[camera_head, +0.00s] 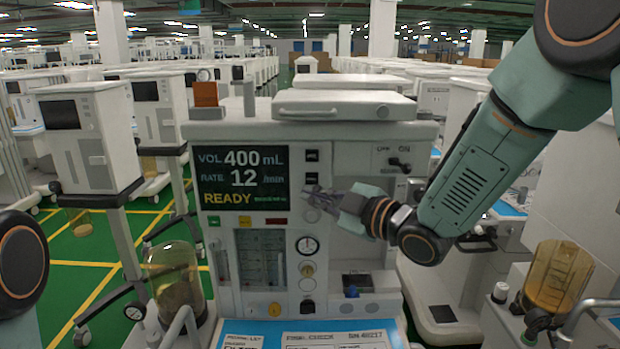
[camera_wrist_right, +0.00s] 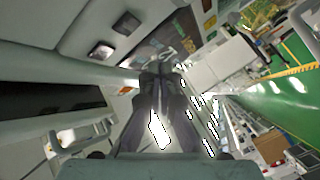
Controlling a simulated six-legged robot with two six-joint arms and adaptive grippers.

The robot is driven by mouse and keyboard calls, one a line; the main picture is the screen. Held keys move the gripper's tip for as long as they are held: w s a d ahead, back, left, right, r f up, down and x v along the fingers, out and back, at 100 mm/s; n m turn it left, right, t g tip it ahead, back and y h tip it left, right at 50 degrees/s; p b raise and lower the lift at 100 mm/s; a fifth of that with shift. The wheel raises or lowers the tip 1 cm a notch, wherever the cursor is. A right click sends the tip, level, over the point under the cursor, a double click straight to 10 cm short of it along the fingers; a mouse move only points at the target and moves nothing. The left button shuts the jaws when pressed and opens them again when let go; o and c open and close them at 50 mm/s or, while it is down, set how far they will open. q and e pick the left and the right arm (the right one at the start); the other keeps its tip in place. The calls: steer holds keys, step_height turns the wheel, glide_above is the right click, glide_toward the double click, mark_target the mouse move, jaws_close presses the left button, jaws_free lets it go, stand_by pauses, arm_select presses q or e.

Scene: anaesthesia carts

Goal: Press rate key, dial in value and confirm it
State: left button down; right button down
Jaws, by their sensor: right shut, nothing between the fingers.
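The anaesthesia cart's screen (camera_head: 242,178) reads VOL 400 mL, RATE 12 /min and READY in yellow, with small green text beside it that is too small to read. Two dark keys, an upper one (camera_head: 312,155) and a lower one (camera_head: 311,179), sit right of the screen. My right gripper (camera_head: 308,193) is shut and empty, its tips just below the lower key. In the right wrist view the closed fingers (camera_wrist_right: 162,75) point at the panel. The gripper hides the panel behind it, and I cannot tell whether the tips touch. My left gripper is out of view.
A blue tray (camera_head: 400,330) with labelled papers juts out in front. Other carts (camera_head: 90,140) stand close on both sides.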

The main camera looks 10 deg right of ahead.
mark_target(312, 178)
steer(key=w, duration=0.2)
steer(key=w+d, duration=0.1)
steer(key=w, duration=0.1)
steer(key=shift+s+d, duration=0.1)
steer(key=shift+d, duration=0.1)
stand_by(0.3)
steer(key=shift+a, duration=0.2)
steer(key=shift+d, duration=0.15)
stand_by(0.3)
stand_by(0.4)
steer(key=shift+w, duration=0.25)
steer(key=shift+w+d, duration=0.15)
steer(key=shift+w, duration=0.1)
